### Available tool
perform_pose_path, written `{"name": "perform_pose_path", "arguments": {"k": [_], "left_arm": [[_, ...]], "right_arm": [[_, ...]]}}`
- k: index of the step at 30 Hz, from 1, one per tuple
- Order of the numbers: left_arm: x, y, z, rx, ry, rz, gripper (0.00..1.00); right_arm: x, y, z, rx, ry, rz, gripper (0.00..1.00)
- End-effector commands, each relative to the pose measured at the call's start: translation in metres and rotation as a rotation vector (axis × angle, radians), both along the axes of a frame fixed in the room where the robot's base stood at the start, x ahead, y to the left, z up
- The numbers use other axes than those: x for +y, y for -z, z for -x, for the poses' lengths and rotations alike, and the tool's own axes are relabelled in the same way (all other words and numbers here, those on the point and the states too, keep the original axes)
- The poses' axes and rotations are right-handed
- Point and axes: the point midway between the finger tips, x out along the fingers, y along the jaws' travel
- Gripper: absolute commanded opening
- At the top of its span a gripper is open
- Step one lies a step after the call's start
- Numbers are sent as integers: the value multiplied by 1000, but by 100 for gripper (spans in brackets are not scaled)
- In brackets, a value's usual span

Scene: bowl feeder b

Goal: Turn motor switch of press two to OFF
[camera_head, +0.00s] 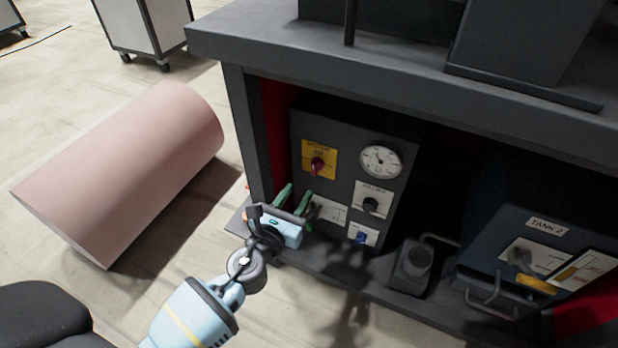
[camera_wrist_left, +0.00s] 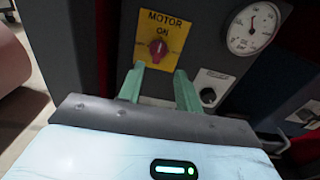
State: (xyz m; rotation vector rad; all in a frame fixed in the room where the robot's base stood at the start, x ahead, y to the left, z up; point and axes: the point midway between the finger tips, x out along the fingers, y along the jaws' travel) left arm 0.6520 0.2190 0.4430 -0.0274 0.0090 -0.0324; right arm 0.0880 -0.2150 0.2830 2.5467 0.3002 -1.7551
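The motor switch (camera_head: 317,166) is a red knob on a yellow plate at the upper left of a dark grey control panel. In the left wrist view the red knob (camera_wrist_left: 158,48) sits under the words "MOTOR ON" and looks roughly upright. My left gripper (camera_head: 295,199) is below the switch, in front of the panel. Its two green fingers (camera_wrist_left: 156,88) are apart with nothing seen between them, pointing toward the yellow plate. In the wrist view the knob shows just beyond the fingertips, apart from them. My right gripper is not in view.
The panel also carries a round gauge (camera_head: 381,161), a black knob (camera_head: 371,204) and a blue switch (camera_head: 361,236). A dark table frame (camera_head: 400,75) overhangs it. A tank box (camera_head: 545,224) stands at right. A pink roll (camera_head: 125,168) lies on the floor at left.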

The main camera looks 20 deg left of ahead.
Motion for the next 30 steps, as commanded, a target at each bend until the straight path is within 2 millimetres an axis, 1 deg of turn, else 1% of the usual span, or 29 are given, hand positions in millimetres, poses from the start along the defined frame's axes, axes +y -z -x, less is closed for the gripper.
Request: {"name": "perform_pose_path", "arguments": {"k": [1,3,11,14,24,30], "left_arm": [[0,6,-3,-2,2,-13,35],[-1,7,-4,-7,2,-25,35],[-1,4,-8,-10,2,-29,35],[-1,5,-17,-10,2,-27,35],[-3,6,-65,-8,1,-27,35],[-3,5,-80,-8,2,-26,35]], "right_arm": [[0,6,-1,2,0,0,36],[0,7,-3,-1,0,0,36],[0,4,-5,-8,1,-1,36],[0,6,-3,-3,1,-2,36],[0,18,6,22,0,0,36],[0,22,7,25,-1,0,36]]}}
